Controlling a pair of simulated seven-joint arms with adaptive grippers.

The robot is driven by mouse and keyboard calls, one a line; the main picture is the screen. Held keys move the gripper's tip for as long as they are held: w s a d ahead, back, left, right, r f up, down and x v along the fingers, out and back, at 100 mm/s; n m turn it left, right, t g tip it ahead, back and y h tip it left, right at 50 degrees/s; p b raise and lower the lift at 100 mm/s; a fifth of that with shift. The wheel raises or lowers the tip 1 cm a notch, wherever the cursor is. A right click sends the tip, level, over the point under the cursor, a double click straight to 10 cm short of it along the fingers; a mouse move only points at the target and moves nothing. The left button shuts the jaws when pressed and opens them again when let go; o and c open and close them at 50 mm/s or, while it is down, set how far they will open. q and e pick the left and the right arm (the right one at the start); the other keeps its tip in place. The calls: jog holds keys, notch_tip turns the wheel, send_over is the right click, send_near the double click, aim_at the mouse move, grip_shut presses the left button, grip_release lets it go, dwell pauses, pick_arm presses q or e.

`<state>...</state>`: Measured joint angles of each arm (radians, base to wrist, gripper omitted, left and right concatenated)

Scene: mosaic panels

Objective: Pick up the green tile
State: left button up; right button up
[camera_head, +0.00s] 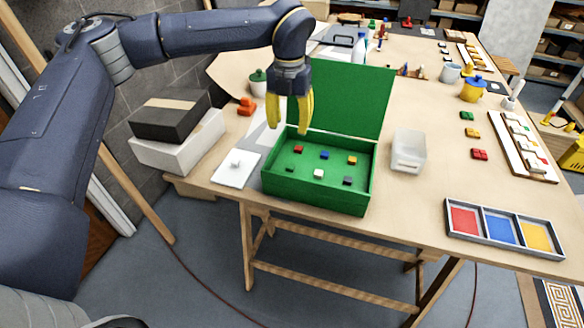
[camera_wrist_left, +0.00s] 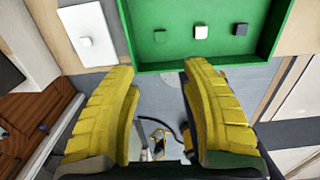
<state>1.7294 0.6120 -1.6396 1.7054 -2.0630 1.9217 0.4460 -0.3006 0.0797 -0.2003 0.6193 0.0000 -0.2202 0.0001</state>
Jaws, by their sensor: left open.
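A small dark green tile (camera_head: 290,169) lies on the floor of the open green box (camera_head: 318,198), near its front left. It also shows in the left wrist view (camera_wrist_left: 160,35), left of a white tile (camera_wrist_left: 201,31) and a black tile (camera_wrist_left: 240,29). My left gripper (camera_head: 288,126) has yellow fingers, spread apart and empty, above the left part of the box. In the left wrist view its fingers (camera_wrist_left: 160,78) point toward the box, with the green tile beyond them and apart from them. My right gripper is not in view.
Red (camera_head: 298,149), blue (camera_head: 324,155) and yellow (camera_head: 352,160) tiles lie farther back in the box. Its raised lid (camera_head: 350,98) stands behind. A white card (camera_head: 236,168) lies left, a clear bin (camera_head: 409,152) right. A three-colour tray (camera_head: 454,202) is at the front right.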

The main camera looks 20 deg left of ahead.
pick_arm(q)
send_over(291, 166)
jog(key=f, duration=0.9)
jog(key=shift+s+a+f, duration=0.1)
jog(key=shift+s+f, duration=0.15)
jog(key=shift+w+f, duration=0.2)
jog(key=shift+f, duration=2.85)
jog(key=c, duration=1)
